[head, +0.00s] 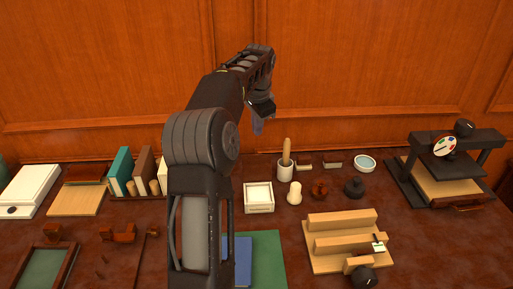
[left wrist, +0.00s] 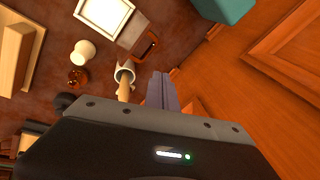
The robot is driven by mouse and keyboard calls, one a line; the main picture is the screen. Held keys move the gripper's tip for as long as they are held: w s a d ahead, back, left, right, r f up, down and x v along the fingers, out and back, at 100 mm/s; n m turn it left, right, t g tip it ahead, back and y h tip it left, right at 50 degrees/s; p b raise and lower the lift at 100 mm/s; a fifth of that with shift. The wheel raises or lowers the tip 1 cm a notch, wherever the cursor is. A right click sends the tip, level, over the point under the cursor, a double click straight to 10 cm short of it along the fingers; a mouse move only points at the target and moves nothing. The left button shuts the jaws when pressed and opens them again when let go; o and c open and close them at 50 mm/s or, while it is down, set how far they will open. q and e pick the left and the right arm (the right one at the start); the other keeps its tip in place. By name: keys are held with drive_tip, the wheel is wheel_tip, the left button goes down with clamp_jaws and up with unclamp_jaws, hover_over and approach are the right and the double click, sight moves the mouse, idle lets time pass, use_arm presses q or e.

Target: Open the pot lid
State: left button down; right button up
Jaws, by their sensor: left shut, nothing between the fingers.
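A small white pot (head: 285,173) stands upright near the back middle of the desk, with a wooden handle (head: 287,150) rising from it. The pot also shows in the left wrist view (left wrist: 124,70), with its handle (left wrist: 124,92). I cannot make out a separate lid on it. My left gripper (head: 258,126) is up in front of the wood panelling, above and left of the pot in the head view. Its fingers (left wrist: 164,90) are shut and empty, apart from the pot. My right gripper is not in view.
A pale square box (head: 258,198), a white rounded piece (head: 294,193) and dark knobbed pieces (head: 354,187) stand near the pot. A black press (head: 405,178) is at the right, upright books (head: 121,166) at the left. A wooden stepped block (head: 343,243) lies in front.

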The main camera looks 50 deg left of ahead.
sight(256, 164)
use_arm(q)
drive_tip(key=n, duration=0.4)
drive_tip(key=r+n, duration=0.1)
drive_tip(key=n, duration=0.3)
drive_tip(key=a+n, duration=0.1)
drive_tip(key=n, duration=0.3)
drive_tip(key=shift+w+a+r+y, duration=0.1)
drive_tip(key=shift+w+r+y, duration=0.05)
drive_tip(key=shift+w+y, duration=0.25)
drive_tip(key=p+x, duration=0.2)
drive_tip(key=x, duration=0.8)
drive_tip(key=s+d, duration=0.2)
drive_tip(key=d, duration=0.1)
drive_tip(key=shift+s+d+p, duration=0.1)
drive_tip(key=shift+p, duration=0.25)
